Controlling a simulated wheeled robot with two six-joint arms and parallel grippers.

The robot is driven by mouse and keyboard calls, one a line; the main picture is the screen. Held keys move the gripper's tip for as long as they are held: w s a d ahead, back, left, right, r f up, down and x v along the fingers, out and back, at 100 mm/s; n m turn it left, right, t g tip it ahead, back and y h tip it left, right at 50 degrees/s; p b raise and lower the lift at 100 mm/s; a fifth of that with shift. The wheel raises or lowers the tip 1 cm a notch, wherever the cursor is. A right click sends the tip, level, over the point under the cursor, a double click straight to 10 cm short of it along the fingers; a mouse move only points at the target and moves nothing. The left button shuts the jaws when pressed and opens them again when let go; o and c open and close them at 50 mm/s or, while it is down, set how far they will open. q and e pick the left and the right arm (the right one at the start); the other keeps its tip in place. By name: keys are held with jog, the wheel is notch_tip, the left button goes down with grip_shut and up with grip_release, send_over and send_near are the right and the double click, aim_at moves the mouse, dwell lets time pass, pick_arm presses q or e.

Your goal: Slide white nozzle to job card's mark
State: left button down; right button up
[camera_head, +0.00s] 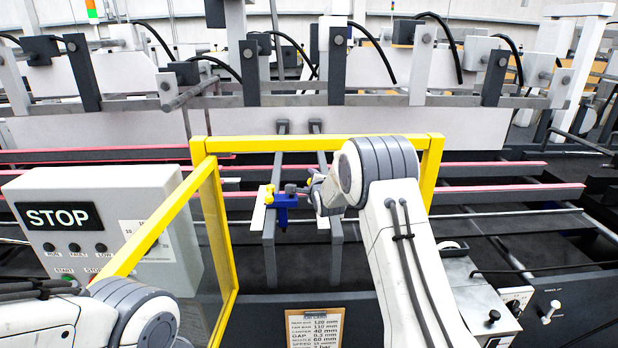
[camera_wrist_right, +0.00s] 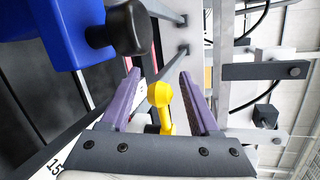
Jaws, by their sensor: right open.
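The job card (camera_head: 313,325) is on a clipboard at the bottom centre; its nozzle line seems to read 60 mm. A blue block (camera_head: 281,203) with yellow parts sits on the rails beside a white scale strip (camera_head: 258,212). The blue block (camera_wrist_right: 60,30) and its dark knob (camera_wrist_right: 128,28) are at upper left in the right wrist view. My right gripper (camera_head: 306,192) is just right of the block. Its purple fingers (camera_wrist_right: 160,76) are open, with a yellow round-headed knob (camera_wrist_right: 161,96) showing between them; contact is unclear. I cannot make out a white nozzle. My left gripper is out of view.
A yellow guard frame (camera_head: 217,250) with a clear panel stands left of the rails. A STOP control box (camera_head: 110,225) is further left. Dark upright brackets and a crossbar (camera_head: 300,100) run behind. A small box with knobs (camera_head: 480,300) is at right.

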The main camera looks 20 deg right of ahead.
jog(key=shift+w+f, duration=0.2)
jog(key=shift+w, duration=0.4)
grip_shut()
dwell(1.1)
